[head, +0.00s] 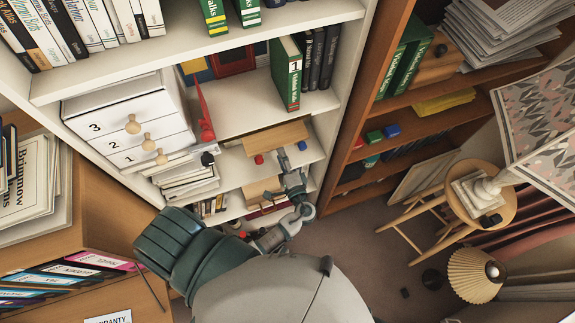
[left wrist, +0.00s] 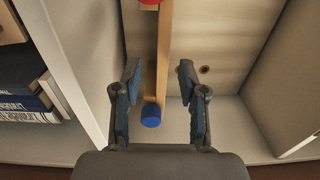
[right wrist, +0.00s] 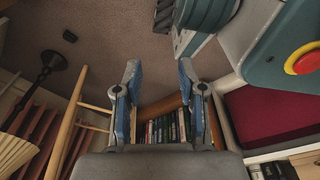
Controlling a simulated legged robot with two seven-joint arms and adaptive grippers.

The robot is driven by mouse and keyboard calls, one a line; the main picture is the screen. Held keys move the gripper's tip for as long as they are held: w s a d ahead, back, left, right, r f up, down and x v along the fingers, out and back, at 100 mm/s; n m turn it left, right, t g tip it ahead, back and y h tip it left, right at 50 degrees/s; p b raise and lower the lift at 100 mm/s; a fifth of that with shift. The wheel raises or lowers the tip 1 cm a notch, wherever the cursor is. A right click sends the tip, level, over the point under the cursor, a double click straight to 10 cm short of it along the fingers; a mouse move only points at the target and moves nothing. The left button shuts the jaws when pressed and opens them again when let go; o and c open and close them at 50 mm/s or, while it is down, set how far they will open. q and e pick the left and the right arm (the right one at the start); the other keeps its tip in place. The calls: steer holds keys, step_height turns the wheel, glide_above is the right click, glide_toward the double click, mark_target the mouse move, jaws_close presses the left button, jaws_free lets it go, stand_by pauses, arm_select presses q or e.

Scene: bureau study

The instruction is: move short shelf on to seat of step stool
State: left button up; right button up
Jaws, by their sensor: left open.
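A light wooden board (head: 275,138) lies in a lower bay of the white bookcase; it may be the short shelf. In the left wrist view a narrow wooden piece (left wrist: 164,50), perhaps the same, runs between my left fingers, with a blue round end (left wrist: 151,115) and a red one at the top. My left gripper (head: 284,165) reaches into the bay, open; its fingers (left wrist: 159,78) stand apart either side of the wood, contact not visible. My right gripper (right wrist: 159,75) is open and empty. I cannot identify a step stool for certain; a round-topped wooden stool (head: 509,207) stands at right.
White bookcase (head: 340,85) walls flank the left gripper. White drawers (head: 125,120) and stacked books (head: 188,180) sit left of it. A brown bookcase (head: 360,115) adjoins on the right. A lamp (head: 476,273) stands near the stool. Carpet (head: 350,245) between is mostly clear.

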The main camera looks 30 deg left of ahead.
mark_target(278, 143)
arm_select(q)
steer(key=x, duration=0.3)
steer(key=shift+w+r, duration=0.1)
steer(key=shift+w, duration=0.3)
steer(key=shift+w+a+r, duration=0.1)
steer(key=shift+w+a, duration=0.2)
steer(key=shift+w, duration=0.1)
steer(key=shift+w+a, duration=0.1)
steer(key=shift+a, duration=0.55)
jaws_close()
steer(key=shift+d, duration=0.25)
arm_select(e)
steer(key=shift+w+d+r, duration=0.15)
steer(key=shift+w+r, duration=0.1)
steer(key=shift+w, duration=0.25)
steer(key=shift+d, duration=0.15)
